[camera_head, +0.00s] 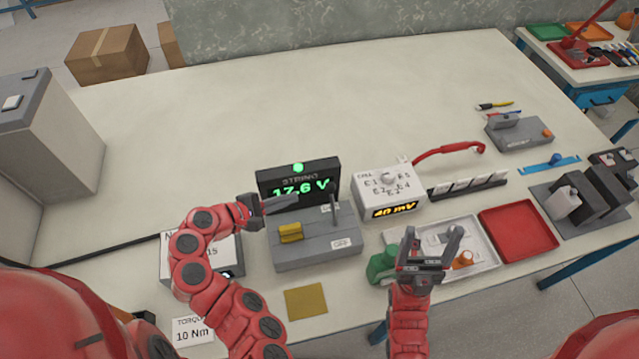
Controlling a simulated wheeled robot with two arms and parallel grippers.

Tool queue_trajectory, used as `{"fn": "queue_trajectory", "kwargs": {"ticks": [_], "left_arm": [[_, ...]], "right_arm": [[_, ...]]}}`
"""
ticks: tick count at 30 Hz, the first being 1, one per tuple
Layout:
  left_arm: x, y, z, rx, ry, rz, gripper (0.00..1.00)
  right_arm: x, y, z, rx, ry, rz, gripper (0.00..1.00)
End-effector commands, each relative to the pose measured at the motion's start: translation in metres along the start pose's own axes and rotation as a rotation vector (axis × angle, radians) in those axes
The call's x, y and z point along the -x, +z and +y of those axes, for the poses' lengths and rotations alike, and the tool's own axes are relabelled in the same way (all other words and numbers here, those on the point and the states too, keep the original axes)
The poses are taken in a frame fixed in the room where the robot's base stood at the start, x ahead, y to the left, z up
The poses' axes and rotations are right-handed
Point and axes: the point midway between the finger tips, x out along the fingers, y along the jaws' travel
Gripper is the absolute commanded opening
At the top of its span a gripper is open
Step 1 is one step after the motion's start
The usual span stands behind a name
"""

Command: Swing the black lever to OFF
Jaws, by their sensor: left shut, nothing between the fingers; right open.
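A grey switch box (318,251) stands at the front middle of the bench. A thin dark lever (335,209) stands roughly upright on its right part. A white OFF label (345,243) is on the box's front right, in front of the lever. A yellow block (290,232) sits on the box's left part. My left gripper (295,202) is shut and empty above the box, left of the lever and apart from it. My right gripper (432,233) is open and empty over the white tray's left end, right of the box.
A black display (325,172) reading 17.6 V stands behind the box. A white cell-selector meter (390,190) is to its right. A white tray (485,252) and red tray (518,231) lie at right. A yellow pad (306,301) lies in front. The bench's back is clear.

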Motion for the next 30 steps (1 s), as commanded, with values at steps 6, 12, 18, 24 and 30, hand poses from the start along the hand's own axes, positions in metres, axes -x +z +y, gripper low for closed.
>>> {"fn": "queue_trajectory", "kwargs": {"ticks": [6,12,18,24,30], "left_arm": [[0.0,0.0,0.001,0.0,0.001,0.0,0.0],[-0.008,0.0,0.0,-0.001,0.0,-0.001,0.0],[-0.038,0.002,0.002,-0.004,-0.001,-0.002,0.0],[-0.075,0.001,0.001,-0.002,-0.001,-0.001,0.0],[-0.096,0.0,0.001,-0.002,0.001,0.001,0.0]], "right_arm": [[-0.001,0.0,0.0,0.0,0.0,0.0,0.79],[0.003,0.001,0.0,0.0,0.0,0.0,0.79],[0.007,0.001,0.0,0.0,0.0,0.0,0.79],[0.007,0.001,0.0,0.0,0.0,0.0,0.79],[0.008,0.001,0.0,0.0,0.0,0.0,0.79]]}}
